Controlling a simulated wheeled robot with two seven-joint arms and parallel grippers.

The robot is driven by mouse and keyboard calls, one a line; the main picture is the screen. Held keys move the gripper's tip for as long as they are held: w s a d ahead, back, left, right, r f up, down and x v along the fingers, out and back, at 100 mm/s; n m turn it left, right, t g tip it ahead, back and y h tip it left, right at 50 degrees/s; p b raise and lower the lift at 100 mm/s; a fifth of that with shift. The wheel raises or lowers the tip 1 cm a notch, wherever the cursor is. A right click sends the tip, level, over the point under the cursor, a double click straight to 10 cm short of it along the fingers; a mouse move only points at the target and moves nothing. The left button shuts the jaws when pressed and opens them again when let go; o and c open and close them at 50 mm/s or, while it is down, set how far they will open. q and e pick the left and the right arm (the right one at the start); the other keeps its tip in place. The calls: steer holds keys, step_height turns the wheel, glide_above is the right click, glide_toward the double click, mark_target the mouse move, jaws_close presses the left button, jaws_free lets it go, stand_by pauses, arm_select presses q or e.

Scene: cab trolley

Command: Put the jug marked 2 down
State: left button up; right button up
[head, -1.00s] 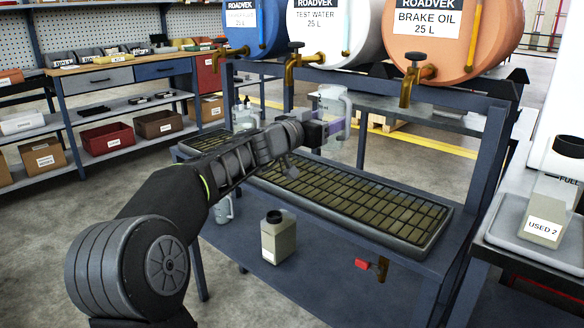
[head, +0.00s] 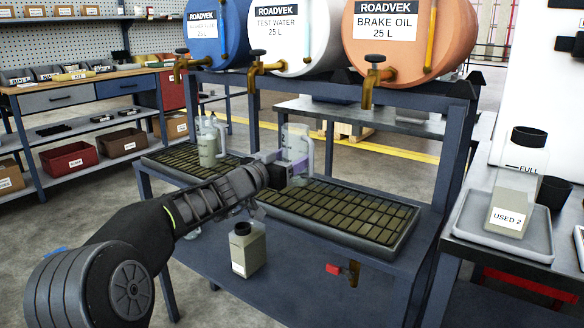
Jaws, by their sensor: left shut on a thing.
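My left gripper (head: 275,164) is shut on a clear, handled jug (head: 296,143), at its left side. The jug is upright at the back left end of the right-hand drip grate (head: 345,212), under the taps; I cannot tell whether its base touches. No number on it is readable. Another clear jug (head: 208,148), with greyish liquid, stands on the left-hand grate (head: 172,160). My arm hides part of the stand's middle. My right gripper is not in view.
Blue, white and orange drums with brass taps (head: 378,78) are above the grates. A squat bottle (head: 248,250) stands on the lower shelf. At right, a bottle labelled USED 2 (head: 512,195) stands in a grey tray (head: 500,240). Most of the right-hand grate is clear.

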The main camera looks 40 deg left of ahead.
arm_select(q)
steer(key=shift+f, duration=0.9)
steer(key=shift+f+b, duration=0.15)
steer(key=shift+b, duration=0.25)
steer(key=o, duration=1.5)
steer(key=shift+r+p, duration=0.2)
steer(key=shift+p, duration=0.2)
steer(key=shift+s+f, duration=0.1)
steer(key=shift+s, duration=0.25)
steer(key=s+b, duration=0.1)
steer(key=s, duration=1)
steer(key=shift+s+d, duration=0.15)
